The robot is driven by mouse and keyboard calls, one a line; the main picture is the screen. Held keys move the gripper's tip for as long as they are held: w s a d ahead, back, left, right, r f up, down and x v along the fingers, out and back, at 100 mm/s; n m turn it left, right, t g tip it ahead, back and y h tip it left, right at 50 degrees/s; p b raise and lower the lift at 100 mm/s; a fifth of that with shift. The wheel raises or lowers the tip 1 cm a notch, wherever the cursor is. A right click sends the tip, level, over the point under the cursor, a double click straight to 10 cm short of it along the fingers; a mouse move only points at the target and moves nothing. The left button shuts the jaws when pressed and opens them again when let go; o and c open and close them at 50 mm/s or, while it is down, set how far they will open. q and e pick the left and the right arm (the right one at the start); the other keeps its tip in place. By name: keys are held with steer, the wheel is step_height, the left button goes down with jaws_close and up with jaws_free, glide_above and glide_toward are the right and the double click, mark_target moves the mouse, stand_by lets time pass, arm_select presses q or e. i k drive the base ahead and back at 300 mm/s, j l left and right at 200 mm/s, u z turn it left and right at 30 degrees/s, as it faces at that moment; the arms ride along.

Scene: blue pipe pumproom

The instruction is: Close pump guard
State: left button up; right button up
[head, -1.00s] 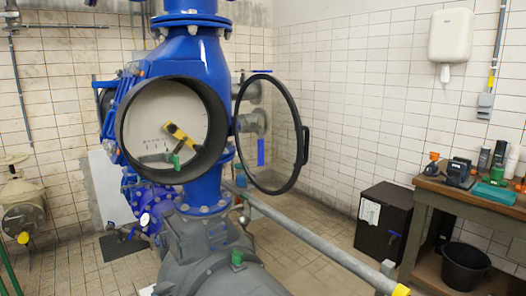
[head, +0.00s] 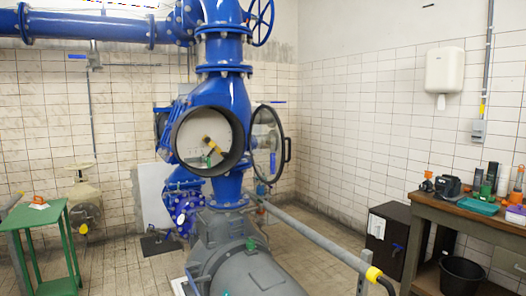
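The pump guard (head: 283,142) is a round clear cover with a dark rim, hinged at the right side of a round dark housing (head: 243,152) on the blue pump column. It stands swung open to the right, with a dark handle on its outer edge. Inside the housing a pale dial face (head: 222,125) carries a yellow and black piece (head: 214,146) and a small green piece. Neither of my grippers is in the head view.
A grey rail (head: 315,238) with a yellow end runs from the pump toward the lower right. A workbench (head: 456,215) with tools stands at right, a black bucket (head: 461,276) under it. A dark cabinet (head: 388,243) is by the wall. A green table (head: 50,226) stands at left.

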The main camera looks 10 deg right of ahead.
mark_target(283, 160)
steer(key=k+l+u, duration=0.15)
steer(key=l, duration=0.3)
steer(key=k+l+u, duration=0.15)
steer(key=l, duration=0.25)
steer(key=k+l+u, duration=0.15)
steer(key=l, duration=0.25)
steer(key=i+l+u, duration=0.3)
steer(key=l, duration=1)
steer(key=l+u, duration=0.35)
steer(key=l, duration=0.95)
steer(key=k, duration=0.05)
